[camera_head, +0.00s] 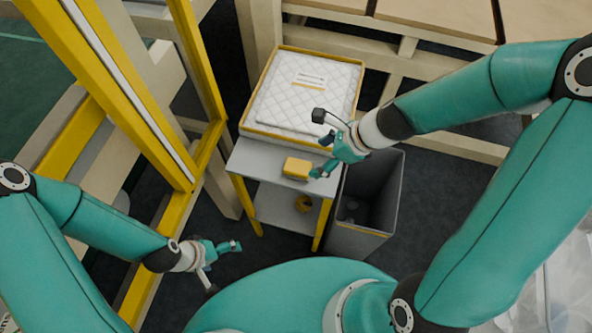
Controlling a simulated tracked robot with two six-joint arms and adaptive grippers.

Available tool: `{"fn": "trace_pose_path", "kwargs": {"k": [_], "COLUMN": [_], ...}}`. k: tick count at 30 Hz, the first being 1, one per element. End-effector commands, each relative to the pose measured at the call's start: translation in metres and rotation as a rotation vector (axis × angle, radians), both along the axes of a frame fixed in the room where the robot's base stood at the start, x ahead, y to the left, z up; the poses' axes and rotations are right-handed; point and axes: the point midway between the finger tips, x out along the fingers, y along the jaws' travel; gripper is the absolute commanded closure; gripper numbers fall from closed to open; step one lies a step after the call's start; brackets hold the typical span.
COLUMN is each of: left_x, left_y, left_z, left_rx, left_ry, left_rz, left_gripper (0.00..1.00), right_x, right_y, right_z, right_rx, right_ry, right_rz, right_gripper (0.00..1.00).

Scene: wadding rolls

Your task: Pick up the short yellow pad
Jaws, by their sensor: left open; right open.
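The short yellow pad (297,168) lies on the front part of the small grey table (258,160), near its right edge. My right gripper (319,158) is open, just right of and above the pad, with its fingers close to the pad's right end. I cannot tell whether they touch it. My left gripper (222,262) is open and empty, low and to the left, in front of the table.
A yellow-edged tray (245,131) with a white quilted pad (300,100) sits at the table's back. A grey bin (358,236) stands right of the table. A yellow frame (110,85) stands left.

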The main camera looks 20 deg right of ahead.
Motion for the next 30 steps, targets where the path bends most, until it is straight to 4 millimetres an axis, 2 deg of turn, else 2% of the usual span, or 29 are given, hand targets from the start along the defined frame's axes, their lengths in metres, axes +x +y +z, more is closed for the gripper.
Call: {"fn": "trace_pose_path", "kwargs": {"k": [1,6,14,22,30], "left_x": [0.000,0.000,0.000,0.000,0.000], "left_y": [0.000,0.000,0.000,0.000,0.000], "left_z": [-0.014,-0.028,-0.035,-0.059,-0.060], "left_rx": [0.000,0.000,0.000,0.000,0.000], "left_ry": [0.000,0.000,-0.001,-0.001,-0.001], "left_rz": [0.000,0.000,0.000,0.000,0.000], "left_gripper": [0.05,0.05,0.05,0.05,0.05], "right_x": [0.003,0.012,0.018,0.031,0.034], "right_y": [0.006,0.019,0.026,0.045,0.048], "right_z": [-0.017,-0.036,-0.047,-0.078,-0.080], "right_rx": [0.001,-0.001,-0.002,-0.002,-0.002], "right_ry": [0.001,-0.001,0.000,0.000,-0.002], "right_rz": [0.006,0.008,0.008,0.008,0.006], "right_gripper": [0.21,0.21,0.21,0.21,0.21]}}
